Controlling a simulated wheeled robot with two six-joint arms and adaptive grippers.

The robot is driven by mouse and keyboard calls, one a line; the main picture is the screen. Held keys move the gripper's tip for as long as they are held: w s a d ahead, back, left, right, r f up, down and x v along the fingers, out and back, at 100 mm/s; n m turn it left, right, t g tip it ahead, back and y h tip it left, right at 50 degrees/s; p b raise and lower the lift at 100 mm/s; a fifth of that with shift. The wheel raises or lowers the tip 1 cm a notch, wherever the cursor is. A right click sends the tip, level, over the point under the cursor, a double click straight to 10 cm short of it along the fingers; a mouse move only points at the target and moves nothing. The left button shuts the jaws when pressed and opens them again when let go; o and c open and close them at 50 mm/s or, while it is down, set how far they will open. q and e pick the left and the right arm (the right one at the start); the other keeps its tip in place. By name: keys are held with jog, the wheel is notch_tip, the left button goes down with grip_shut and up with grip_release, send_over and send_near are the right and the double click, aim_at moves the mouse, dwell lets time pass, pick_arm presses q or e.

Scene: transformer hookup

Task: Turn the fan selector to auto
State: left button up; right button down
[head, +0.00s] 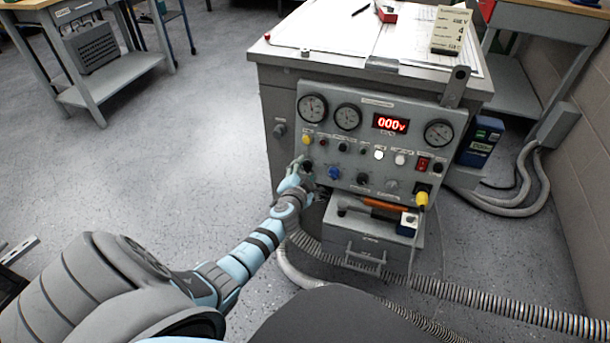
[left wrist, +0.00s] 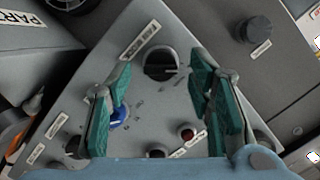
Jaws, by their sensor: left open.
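The grey control panel (head: 375,130) stands on the front of a cabinet in the head view. My left gripper (head: 301,168) is at the panel's lower left corner. It also shows in the left wrist view (left wrist: 160,78), open, its teal fingers on either side of the black knob, with gaps to it. My right gripper is not in view.
A blue knob (head: 334,173) sits right of my left gripper. A drawer box (head: 370,240) stands below the panel with an orange-handled tool (head: 384,204) on top. Hoses (head: 470,295) run along the floor.

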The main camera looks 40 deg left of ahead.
pick_arm(q)
jog(key=shift+w+a+f, duration=0.1)
jog(key=shift+w+a, duration=0.15)
jog(key=shift+w, duration=0.25)
grip_shut()
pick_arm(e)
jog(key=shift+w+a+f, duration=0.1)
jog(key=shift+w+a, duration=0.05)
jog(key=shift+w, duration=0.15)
